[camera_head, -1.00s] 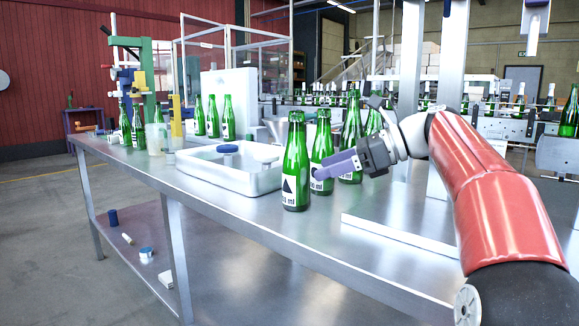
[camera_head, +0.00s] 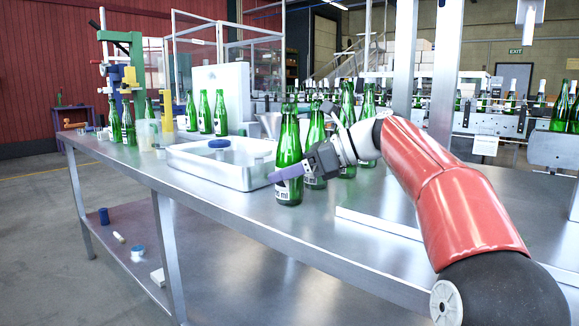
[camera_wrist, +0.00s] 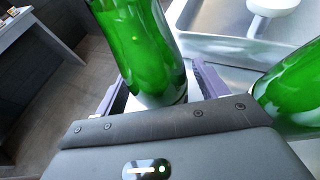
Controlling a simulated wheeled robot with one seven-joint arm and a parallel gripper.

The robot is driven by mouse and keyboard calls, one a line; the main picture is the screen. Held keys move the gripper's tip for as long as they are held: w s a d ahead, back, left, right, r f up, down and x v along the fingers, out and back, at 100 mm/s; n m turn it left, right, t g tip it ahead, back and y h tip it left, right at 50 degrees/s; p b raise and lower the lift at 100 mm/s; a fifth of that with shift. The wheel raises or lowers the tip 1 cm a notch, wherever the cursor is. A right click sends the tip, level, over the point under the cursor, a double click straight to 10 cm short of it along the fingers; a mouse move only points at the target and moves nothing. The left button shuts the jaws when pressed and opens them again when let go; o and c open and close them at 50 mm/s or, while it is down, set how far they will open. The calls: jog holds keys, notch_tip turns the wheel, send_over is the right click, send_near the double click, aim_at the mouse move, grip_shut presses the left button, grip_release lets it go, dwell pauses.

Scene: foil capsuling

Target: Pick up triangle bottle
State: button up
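The triangle bottle (camera_head: 288,150) is green with a white label and stands upright near the table's front edge. A black triangle showed on its label earlier; my finger now covers that part. My gripper (camera_head: 288,174) is at label height, with one purple finger across the bottle's front. In the wrist view, the bottle (camera_wrist: 140,45) stands between the two fingers of my gripper (camera_wrist: 158,85). The fingers are apart, and a gap shows beside the left one. The far finger is hidden in the head view.
Another green bottle (camera_head: 314,135) stands close behind to the right and also shows in the wrist view (camera_wrist: 292,90). More bottles stand behind it. A white tray (camera_head: 245,178) lies to the left. The metal table (camera_head: 260,235) is clear in front.

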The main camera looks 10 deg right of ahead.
jog(key=c, duration=1.1)
